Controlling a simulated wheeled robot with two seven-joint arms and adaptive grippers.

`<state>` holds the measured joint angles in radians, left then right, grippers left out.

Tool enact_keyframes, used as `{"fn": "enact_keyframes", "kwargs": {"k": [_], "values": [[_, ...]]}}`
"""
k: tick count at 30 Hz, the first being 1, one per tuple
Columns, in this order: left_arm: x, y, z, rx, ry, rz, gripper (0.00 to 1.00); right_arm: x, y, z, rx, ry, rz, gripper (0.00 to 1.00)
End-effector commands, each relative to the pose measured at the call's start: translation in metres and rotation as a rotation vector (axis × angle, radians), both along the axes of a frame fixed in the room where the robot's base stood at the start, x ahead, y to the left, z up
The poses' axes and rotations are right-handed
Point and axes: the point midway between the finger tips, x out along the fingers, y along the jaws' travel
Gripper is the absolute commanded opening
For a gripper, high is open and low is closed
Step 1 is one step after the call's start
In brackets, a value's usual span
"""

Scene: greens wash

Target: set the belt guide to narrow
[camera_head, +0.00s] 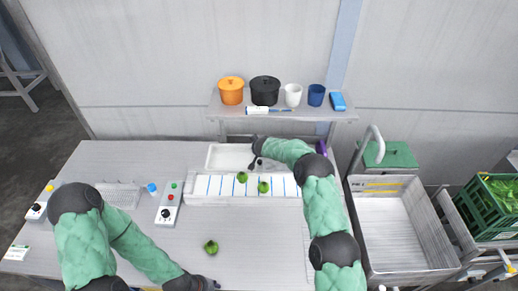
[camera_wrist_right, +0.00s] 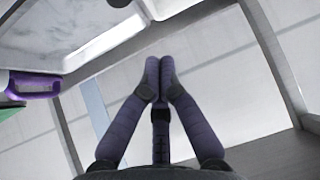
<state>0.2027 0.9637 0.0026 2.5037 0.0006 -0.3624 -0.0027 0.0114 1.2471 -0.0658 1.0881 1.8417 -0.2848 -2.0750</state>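The belt (camera_head: 213,187) is a white strip with blue cross lines at the middle of the table, with two green vegetables (camera_head: 241,177) on it. I cannot clearly pick out the belt guide or its setting. My right gripper (camera_head: 254,163) is behind the belt, over a shallow white tray (camera_head: 226,155). In the right wrist view its two fingertips (camera_wrist_right: 160,75) meet with nothing visible between them. My left gripper (camera_head: 208,286) is low at the front edge of the picture, partly cut off. Its fingers are too unclear to read.
A control box (camera_head: 168,207) with buttons and a black knob stands left of the belt; another (camera_head: 42,203) is at the far left. A green vegetable (camera_head: 211,247) lies in front. A shelf (camera_head: 285,115) with pots and cups stands behind. A metal basin (camera_head: 400,230) is right.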

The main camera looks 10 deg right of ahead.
Motion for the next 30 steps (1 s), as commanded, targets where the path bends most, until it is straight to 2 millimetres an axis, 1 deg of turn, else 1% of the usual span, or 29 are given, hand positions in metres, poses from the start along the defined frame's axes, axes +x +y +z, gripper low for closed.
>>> {"fn": "enact_keyframes", "kwargs": {"k": [6, 14, 18, 27, 30], "values": [[0.000, 0.000, 0.002, 0.000, -0.001, 0.000, 0.40, 0.014, 0.000, -0.016, 0.001, 0.000, -0.001, 0.00], [0.000, 0.000, -0.001, 0.000, -0.001, 0.000, 0.40, 0.030, -0.001, -0.034, 0.001, 0.000, -0.002, 0.00], [0.000, 0.000, -0.008, 0.000, -0.001, 0.000, 0.40, 0.038, -0.003, -0.042, -0.001, -0.002, -0.005, 0.00], [0.000, 0.000, -0.016, 0.000, -0.001, 0.000, 0.40, 0.049, -0.002, -0.053, 0.001, -0.002, -0.001, 0.00], [0.000, 0.000, -0.009, 0.000, 0.000, 0.000, 0.40, 0.044, -0.004, -0.050, -0.004, 0.000, -0.003, 0.00]]}}
